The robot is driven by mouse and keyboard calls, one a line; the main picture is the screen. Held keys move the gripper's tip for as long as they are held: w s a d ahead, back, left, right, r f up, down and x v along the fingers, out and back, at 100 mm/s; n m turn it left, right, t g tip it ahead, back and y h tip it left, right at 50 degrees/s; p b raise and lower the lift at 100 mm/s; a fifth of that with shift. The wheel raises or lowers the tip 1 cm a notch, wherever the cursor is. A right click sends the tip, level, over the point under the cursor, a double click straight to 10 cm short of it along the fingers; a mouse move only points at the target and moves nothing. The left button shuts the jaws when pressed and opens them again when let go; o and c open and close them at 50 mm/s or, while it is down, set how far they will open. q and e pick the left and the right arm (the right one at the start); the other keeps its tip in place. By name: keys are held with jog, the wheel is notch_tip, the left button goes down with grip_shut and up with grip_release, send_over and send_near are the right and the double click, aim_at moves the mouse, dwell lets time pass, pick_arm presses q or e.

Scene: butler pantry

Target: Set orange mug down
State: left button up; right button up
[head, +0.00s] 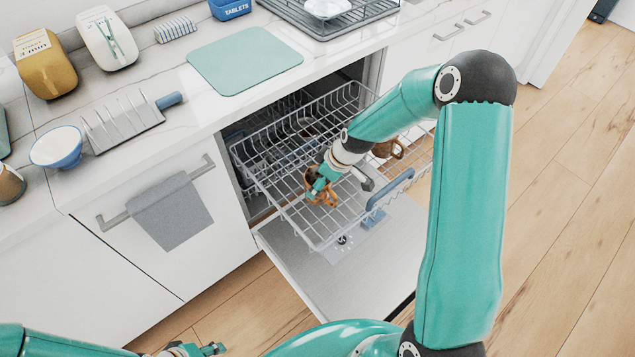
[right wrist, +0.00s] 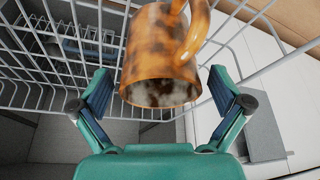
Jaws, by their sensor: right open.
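The orange mug (head: 321,188), mottled with brown, is in the dishwasher's pulled-out wire rack (head: 288,195). In the right wrist view the mug (right wrist: 160,55) lies ahead between my right gripper's spread fingers, its handle at upper right and a grey speckled round end towards me. I cannot tell whether the fingers touch it. My right gripper (right wrist: 162,97) is open; in the head view it (head: 318,183) is at the mug and partly covers it. My left gripper (head: 214,349) is low at the bottom left edge, away from the mug; its jaw state is unclear.
A brown mug (head: 388,148) stands farther right in the rack, partly behind my right arm. The dishwasher door (head: 310,268) is folded down below. On the counter are a green mat (head: 244,60) with clear surface, a plate holder (head: 124,122) and a blue-and-white bowl (head: 57,147).

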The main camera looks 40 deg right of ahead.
jog(key=v, duration=0.9)
jog(key=shift+r, duration=0.25)
jog(key=shift+s, duration=0.1)
